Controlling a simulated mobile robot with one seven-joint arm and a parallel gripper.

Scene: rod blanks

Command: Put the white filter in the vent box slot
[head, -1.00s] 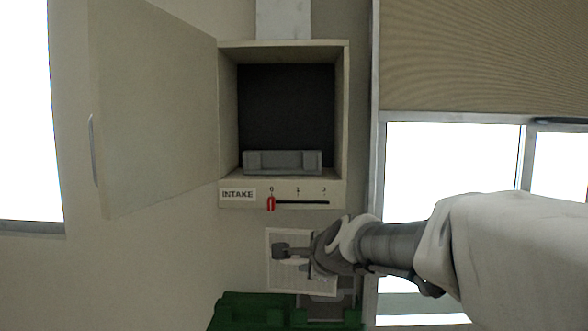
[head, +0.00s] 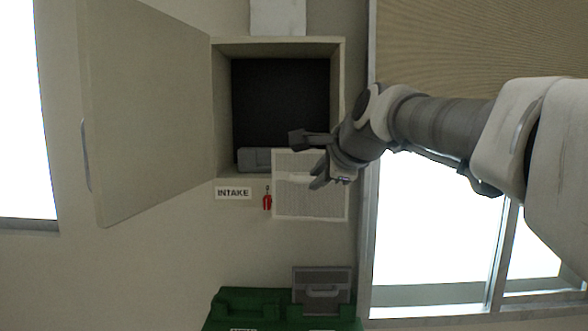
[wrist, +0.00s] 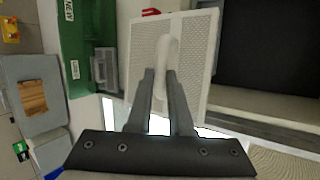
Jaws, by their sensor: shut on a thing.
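The white filter (head: 310,203) is a square, mesh-faced panel with a handle. My gripper (head: 316,159) is shut on its handle, and the wrist view shows the fingers on the handle (wrist: 167,62). The filter hangs upright in front of the lower right of the open vent box (head: 216,110). Inside, the box is dark, with a grey slot holder (head: 254,159) on its floor. The filter hides the holder's right part and most of the slider scale. I cannot tell how far the filter is from the box.
The box door (head: 145,110) stands open to the left. A red slider knob (head: 267,200) sits beside the INTAKE label (head: 233,193). A grey filter (head: 321,284) stands at a green crate (head: 245,303) below. A window (head: 440,225) is at right.

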